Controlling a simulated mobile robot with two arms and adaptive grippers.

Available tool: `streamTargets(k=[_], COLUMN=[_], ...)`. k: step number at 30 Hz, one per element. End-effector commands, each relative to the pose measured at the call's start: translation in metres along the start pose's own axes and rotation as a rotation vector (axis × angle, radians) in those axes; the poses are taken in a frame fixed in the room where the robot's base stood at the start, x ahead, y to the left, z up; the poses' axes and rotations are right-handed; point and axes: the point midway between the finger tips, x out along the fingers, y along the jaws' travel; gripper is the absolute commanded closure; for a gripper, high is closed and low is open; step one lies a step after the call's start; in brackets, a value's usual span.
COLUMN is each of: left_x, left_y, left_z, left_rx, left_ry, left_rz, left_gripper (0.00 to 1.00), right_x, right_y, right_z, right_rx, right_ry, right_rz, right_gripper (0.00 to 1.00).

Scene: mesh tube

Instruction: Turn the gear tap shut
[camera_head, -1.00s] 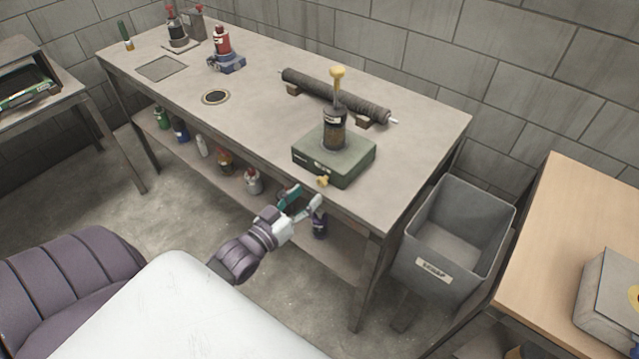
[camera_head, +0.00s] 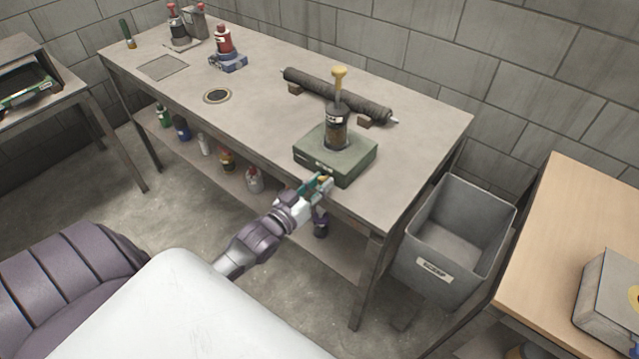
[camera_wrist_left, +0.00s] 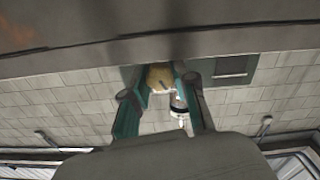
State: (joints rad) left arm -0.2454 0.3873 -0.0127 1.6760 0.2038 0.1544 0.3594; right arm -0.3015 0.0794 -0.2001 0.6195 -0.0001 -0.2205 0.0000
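The gear tap (camera_head: 325,178) is a small yellow knob on the front of a green box (camera_head: 345,168). A dark cylinder with a yellow-topped plunger (camera_head: 337,115) stands upright on the box. My left gripper (camera_head: 321,185) is at the tap, just off the table's front edge. In the left wrist view, the teal fingers (camera_wrist_left: 161,85) are drawn in on both sides of the yellow tap (camera_wrist_left: 160,76) and appear to touch it. The fingers partly hide the tap in the head view. My right gripper is not in view.
A dark roller (camera_head: 335,95) lies behind the box. Bottles stand on the lower shelf, one (camera_head: 320,225) beneath my gripper. A grey scrap bin (camera_head: 455,235) is to the right.

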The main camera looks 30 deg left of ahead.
Motion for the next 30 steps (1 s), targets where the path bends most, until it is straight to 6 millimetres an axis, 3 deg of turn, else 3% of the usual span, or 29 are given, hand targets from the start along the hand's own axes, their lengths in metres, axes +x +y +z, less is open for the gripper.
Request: streamTargets(k=[5, 15, 24, 25, 28, 30], left_x=[0.000, 0.000, 0.000, 0.000, 0.000, 0.000], left_y=[0.000, 0.000, 0.000, 0.000, 0.000, 0.000], left_z=[-0.001, -0.001, 0.000, 0.000, 0.000, 0.000], left_rx=[0.022, 0.451, 0.470, 0.470, 0.469, 0.468], left_ry=[0.000, 0.000, 0.000, 0.001, 0.000, 0.000], left_rz=[0.000, -0.001, 0.000, 0.000, 0.000, 0.000], left_gripper=[1.00, 1.00, 1.00, 0.67, 0.51, 0.47], right_x=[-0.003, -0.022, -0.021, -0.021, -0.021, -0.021], right_y=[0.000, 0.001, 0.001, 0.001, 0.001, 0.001], right_z=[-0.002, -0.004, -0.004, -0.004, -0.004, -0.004], right_rx=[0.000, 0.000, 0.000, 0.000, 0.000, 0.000], right_ry=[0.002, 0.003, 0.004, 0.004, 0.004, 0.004], right_rz=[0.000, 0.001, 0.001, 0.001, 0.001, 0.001], right_gripper=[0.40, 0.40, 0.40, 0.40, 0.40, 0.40])
